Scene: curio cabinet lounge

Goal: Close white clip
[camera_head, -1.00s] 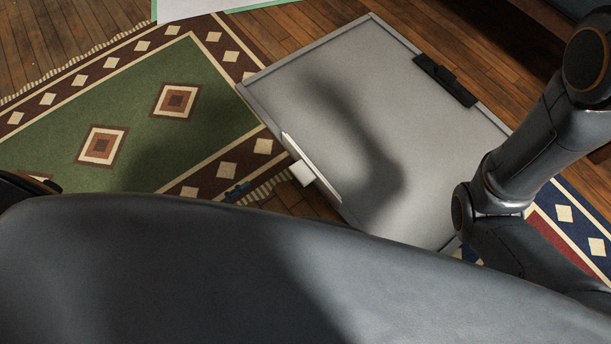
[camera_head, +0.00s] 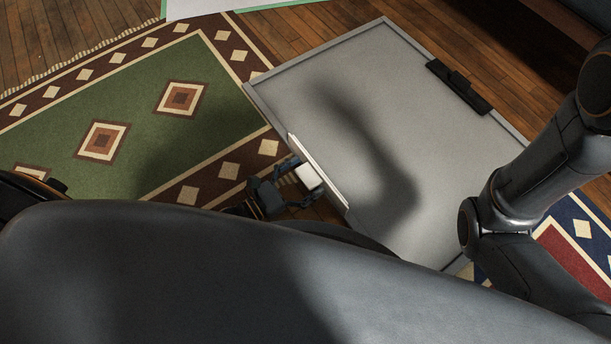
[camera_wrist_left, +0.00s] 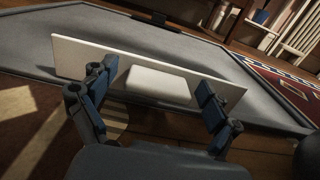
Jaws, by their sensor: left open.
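The white clip is a long thin white plate (camera_head: 318,172) with a white block-like tab (camera_head: 308,176), at the near left edge of the grey board (camera_head: 350,75). In the left wrist view the plate (camera_wrist_left: 205,83) stands upright along the board's edge, and the tab (camera_wrist_left: 158,85) sticks out toward me. My left gripper (camera_head: 297,180) is open, its fingers on either side of the tab. In the left wrist view the gripper (camera_wrist_left: 155,98) has blue-padded fingers spread wide, with gaps to the tab on both sides. My right gripper is out of view; only my right arm shows.
A black clip (camera_head: 459,86) sits on the board's far right edge. A green patterned rug (camera_head: 100,110) lies left, and a blue and red rug (camera_head: 575,245) lies right. Shelves with books (camera_wrist_left: 270,25) stand behind in the left wrist view.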

